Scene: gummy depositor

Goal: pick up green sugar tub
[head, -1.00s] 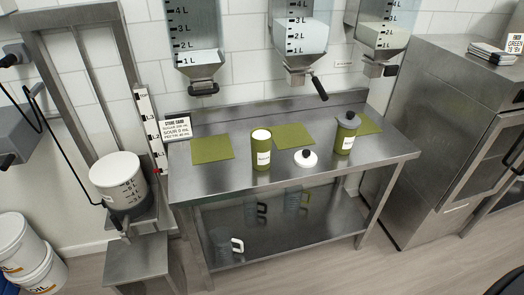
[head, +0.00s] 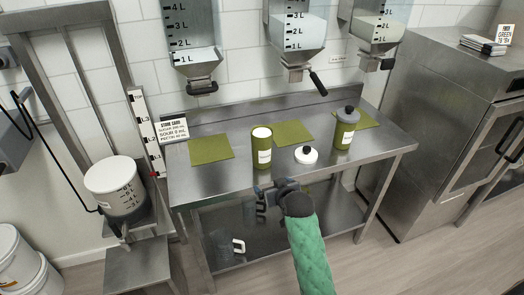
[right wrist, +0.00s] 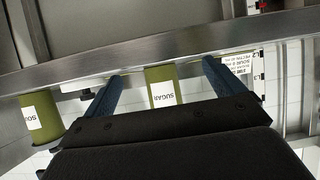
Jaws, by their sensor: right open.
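The green sugar tub (head: 262,150) stands upright on the steel table with a pale, uncovered-looking top and a white label. In the right wrist view the tub (right wrist: 161,88), labelled SUGAR, shows between the two fingers, beyond the table edge. My right gripper (head: 262,193) is open and empty at the table's front edge, apart from the tub and just in front of it. A second green tub (head: 346,130) with a grey lid stands to the right; part of it shows in the right wrist view (right wrist: 34,115). My left gripper is not in view.
A white lid with a black knob (head: 306,154) lies between the tubs. Green mats (head: 211,149) lie on the steel table (head: 215,178). Hoppers (head: 297,40) hang above its back. A scale column with a white bucket (head: 112,176) stands left.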

